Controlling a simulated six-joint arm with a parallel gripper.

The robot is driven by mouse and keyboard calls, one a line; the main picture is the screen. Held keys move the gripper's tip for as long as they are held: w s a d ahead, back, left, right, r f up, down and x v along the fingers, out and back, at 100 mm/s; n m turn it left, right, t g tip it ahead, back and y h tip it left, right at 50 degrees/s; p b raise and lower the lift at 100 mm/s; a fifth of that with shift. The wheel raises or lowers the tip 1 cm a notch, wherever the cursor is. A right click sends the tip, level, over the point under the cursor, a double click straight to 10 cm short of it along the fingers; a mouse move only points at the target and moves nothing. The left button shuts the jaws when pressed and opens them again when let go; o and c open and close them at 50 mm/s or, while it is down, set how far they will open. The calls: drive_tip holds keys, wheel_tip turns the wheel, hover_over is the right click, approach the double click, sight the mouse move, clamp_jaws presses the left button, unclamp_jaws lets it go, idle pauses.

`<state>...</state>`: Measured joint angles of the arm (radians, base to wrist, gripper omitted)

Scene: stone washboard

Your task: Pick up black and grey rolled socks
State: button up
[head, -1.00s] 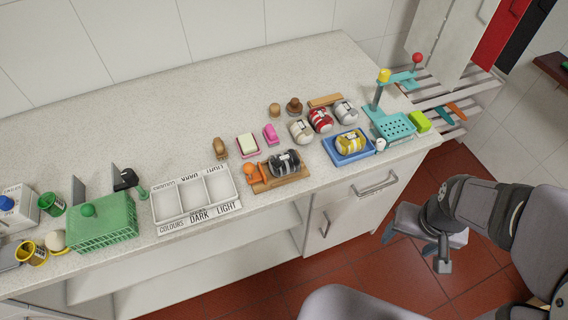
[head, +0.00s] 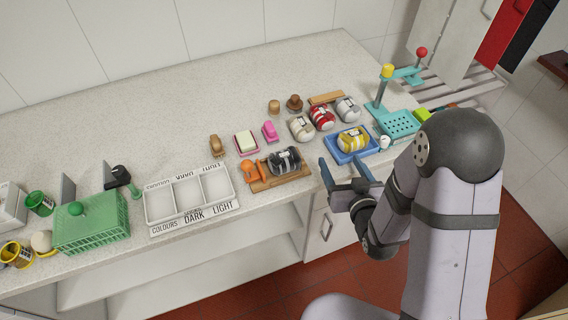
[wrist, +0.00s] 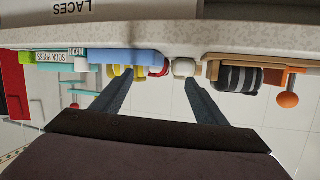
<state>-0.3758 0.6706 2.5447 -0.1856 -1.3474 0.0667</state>
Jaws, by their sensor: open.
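The black and grey rolled socks (head: 285,160) lie on a wooden board (head: 262,186) near the counter's front edge. They also show in the wrist view (wrist: 236,78), right of the fingers, with dark and light stripes. My gripper (head: 343,168) is open and empty at the front edge of the counter, to the right of the socks and apart from them. In the wrist view, which looks upside down, both fingers (wrist: 156,85) reach toward the counter edge with nothing between them.
An orange knobbed piece (head: 249,169) sits at the board's left end. A blue tray (head: 336,151) with yellow rolled socks (head: 353,139) stands right of the board. Red socks (head: 321,117) and others lie behind. A labelled three-part box (head: 150,209) is left.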

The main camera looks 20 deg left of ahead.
sight(288, 164)
drive_tip(key=s+a+y, duration=0.2)
drive_tip(key=a, duration=0.1)
drive_tip(key=s+a+r+n+t+y, duration=0.1)
drive_tip(key=s, duration=0.1)
drive_tip(key=shift+a+b, duration=0.35)
drive_tip(key=shift+n+g+y, duration=0.3)
drive_tip(key=shift+n+y, duration=0.5)
drive_tip(key=shift+n, duration=0.1)
drive_tip(key=s+a, duration=0.4)
drive_tip(key=shift+f, duration=0.2)
drive_tip(key=shift+s+a+f+n, duration=0.1)
drive_tip(key=shift+s+a+n, duration=0.2)
drive_tip(key=shift+s, duration=0.2)
drive_tip(key=w+a+b, duration=0.1)
drive_tip(key=b, duration=0.1)
drive_tip(key=shift+f+b, duration=0.2)
drive_tip(key=shift+b, duration=0.2)
drive_tip(key=b+x, duration=0.1)
drive_tip(key=b, duration=0.3)
drive_tip(key=shift+w+a, duration=0.2)
drive_tip(key=b+x, duration=0.1)
drive_tip(key=x, duration=0.1)
drive_tip(key=shift+w+a+r+b, duration=0.1)
drive_tip(key=shift+w+a+b, duration=0.1)
drive_tip(key=shift+b, duration=0.1)
drive_tip(key=shift+w+a+r, duration=0.1)
drive_tip(key=shift+a+r, duration=0.05)
